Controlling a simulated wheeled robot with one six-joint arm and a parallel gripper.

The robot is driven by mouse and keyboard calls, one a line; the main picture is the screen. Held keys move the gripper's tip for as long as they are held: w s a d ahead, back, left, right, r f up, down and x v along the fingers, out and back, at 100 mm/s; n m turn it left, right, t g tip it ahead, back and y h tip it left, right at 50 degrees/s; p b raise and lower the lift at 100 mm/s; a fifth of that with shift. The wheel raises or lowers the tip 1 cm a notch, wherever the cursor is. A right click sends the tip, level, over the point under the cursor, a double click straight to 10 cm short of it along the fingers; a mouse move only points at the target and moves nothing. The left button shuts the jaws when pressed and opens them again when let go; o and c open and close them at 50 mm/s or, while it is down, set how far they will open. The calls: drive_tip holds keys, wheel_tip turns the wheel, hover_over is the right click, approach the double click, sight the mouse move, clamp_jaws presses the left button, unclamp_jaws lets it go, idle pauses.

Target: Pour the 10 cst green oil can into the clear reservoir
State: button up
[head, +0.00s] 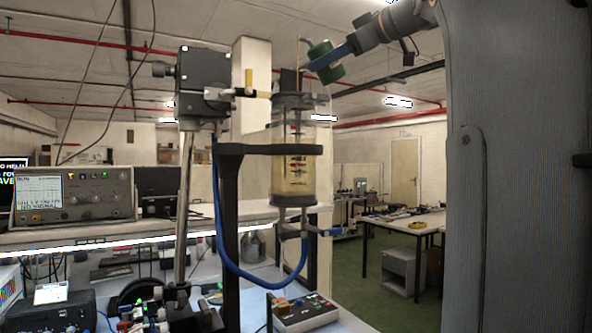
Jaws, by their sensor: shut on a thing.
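The green can (321,49) is high at the upper middle of the head view, tilted, just above and right of the top of the clear reservoir (312,165). My gripper (328,60) reaches in from the upper right and is shut around the can, its blue fingers across the can's middle. The reservoir is an upright clear cylinder with dark end caps, and pale yellow liquid shows inside. A thin amber vertical line (297,52) shows beside the can's left end, above the reservoir; I cannot tell whether it is oil or a rod. The can's label is not readable.
A black bracket (230,149) holds the reservoir. A camera on a metal post (203,82) stands close at left. A blue hose (222,240) loops below. An oscilloscope (72,193) sits far left. A control box (305,312) is at the bottom.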

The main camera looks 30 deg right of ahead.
drive_tip(key=shift+d+n+g+h+p, duration=0.3)
drive_tip(key=shift+n+p, duration=0.4)
drive_tip(key=shift+p, duration=0.15)
idle(3.6)
drive_tip(key=shift+n+h+p, duration=0.3)
drive_tip(key=shift+n+p, duration=0.15)
drive_tip(key=shift+n, duration=0.25)
idle(2.8)
